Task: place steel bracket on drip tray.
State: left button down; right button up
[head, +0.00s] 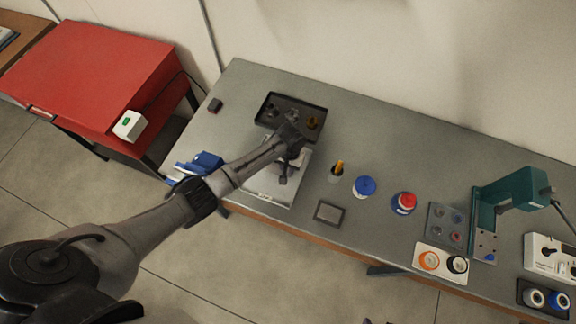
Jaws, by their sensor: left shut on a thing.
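My left arm reaches in from the left over the workbench. Its gripper (286,172) points down above a pale, shallow square tray (268,192), which looks like the drip tray. The gripper is shut on a small grey piece, probably the steel bracket (299,159), which is partly hidden by the fingers and wrist. I cannot tell whether the piece touches the tray. My right gripper is not in view.
A black parts tray (268,104) lies just behind, with a brass-coloured part in it. A blue vise-like object (200,163) is at left.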

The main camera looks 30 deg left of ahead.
pick_arm(q)
jog(key=shift+f, duration=0.2)
jog(key=c, duration=1)
grip_release()
jog(key=r, duration=0.4)
jog(key=w+r, duration=0.1)
jog(key=r, duration=0.7)
jog(key=shift+w+a, duration=0.15)
jog(key=shift+w, duration=0.15)
jog(key=s+d+f+m+t, duration=0.1)
jog(key=s+d+f+m, duration=0.1)
jog(key=s, duration=0.5)
jog(key=s+d+f+m+t, duration=0.1)
jog(key=s+d+f, duration=0.2)
jog(key=s, duration=0.4)
jog(key=s+a+r+t, duration=0.1)
jog(key=s+r, duration=0.1)
jog(key=s, duration=0.3)
jog(key=s+a+r+m+t, duration=0.1)
jog(key=s+r, duration=0.1)
jog(key=s, duration=0.4)
jog(key=s+a+r+t, duration=0.1)
jog(key=s+r, duration=0.2)
jog(key=s, duration=0.2)
jog(key=shift+s+a+r, duration=0.1)
jog(key=shift+s, duration=0.3)
